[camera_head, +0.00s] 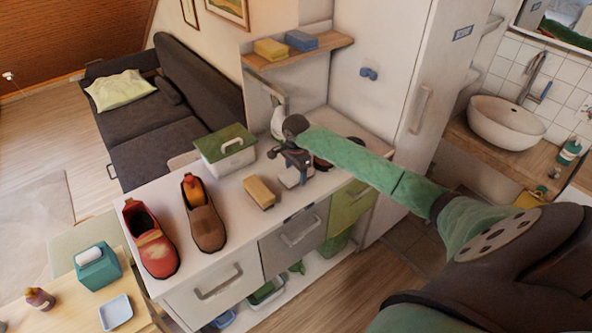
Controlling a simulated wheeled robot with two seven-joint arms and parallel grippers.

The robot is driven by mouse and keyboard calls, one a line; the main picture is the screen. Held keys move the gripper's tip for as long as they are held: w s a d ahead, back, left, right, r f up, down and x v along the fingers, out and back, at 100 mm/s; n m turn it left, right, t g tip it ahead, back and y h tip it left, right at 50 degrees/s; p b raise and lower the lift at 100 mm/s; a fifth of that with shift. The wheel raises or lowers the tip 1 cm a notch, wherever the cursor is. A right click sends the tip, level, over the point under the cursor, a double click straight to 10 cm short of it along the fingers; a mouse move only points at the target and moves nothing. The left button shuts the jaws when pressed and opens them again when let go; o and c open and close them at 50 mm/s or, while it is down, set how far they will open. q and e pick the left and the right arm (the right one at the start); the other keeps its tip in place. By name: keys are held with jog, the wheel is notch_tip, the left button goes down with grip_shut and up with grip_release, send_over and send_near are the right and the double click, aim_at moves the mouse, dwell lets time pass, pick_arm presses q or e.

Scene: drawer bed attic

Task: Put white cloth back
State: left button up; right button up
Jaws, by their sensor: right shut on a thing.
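My right gripper (296,163) reaches in from the right over the white counter, near its back right end. It is shut on a small white thing (291,179), which looks like the white cloth, at or just above the counter top. The gripper hides part of it, and I cannot tell whether it touches the counter. My left gripper is not in view.
On the counter (237,225) stand a red shoe (157,251), a brown shoe (207,225), a yellow-brown block or brush (260,193) and a green-lidded white box (225,152). A wall shelf (328,46) holds yellow and blue blocks. A fridge-like cabinet (386,95) stands right.

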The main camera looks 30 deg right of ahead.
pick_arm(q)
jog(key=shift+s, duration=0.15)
pick_arm(e)
jog(key=shift+f, duration=0.1)
jog(key=shift+f, duration=0.1)
jog(key=o, duration=0.9)
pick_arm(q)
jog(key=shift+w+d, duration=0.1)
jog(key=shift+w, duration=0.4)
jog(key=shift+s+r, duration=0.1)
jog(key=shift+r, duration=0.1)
